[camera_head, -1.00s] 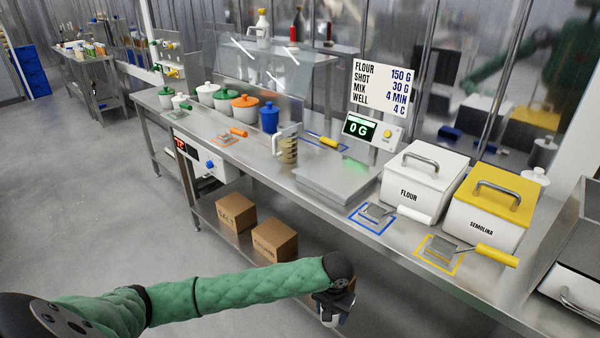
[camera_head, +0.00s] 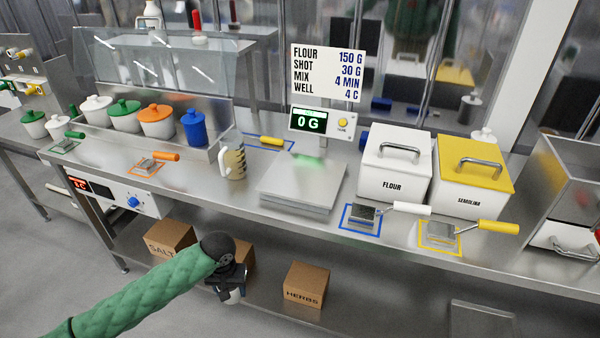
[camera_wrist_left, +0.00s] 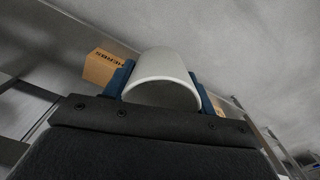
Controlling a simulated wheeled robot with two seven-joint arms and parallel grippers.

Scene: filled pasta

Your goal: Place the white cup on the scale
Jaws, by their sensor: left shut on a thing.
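The white cup (camera_wrist_left: 162,82) fills the middle of the left wrist view, between the two blue fingers of my left gripper (camera_wrist_left: 162,88). The gripper is shut on it. In the head view my left gripper (camera_head: 231,290) hangs in front of the lower shelf, below the counter's front edge, with the pale cup (camera_head: 233,297) partly hidden under it. The scale (camera_head: 302,184) sits on the counter, up and to the right of the gripper. Its plate is empty and its display (camera_head: 309,121) reads 0 G. My right gripper is not in view.
A measuring jug (camera_head: 234,162) stands left of the scale. The flour bin (camera_head: 392,186), semolina bin (camera_head: 468,200) and two scoops lie to its right. The counter's front edge is between gripper and scale. Cardboard boxes, one marked herbs (camera_head: 306,286), stand on the lower shelf.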

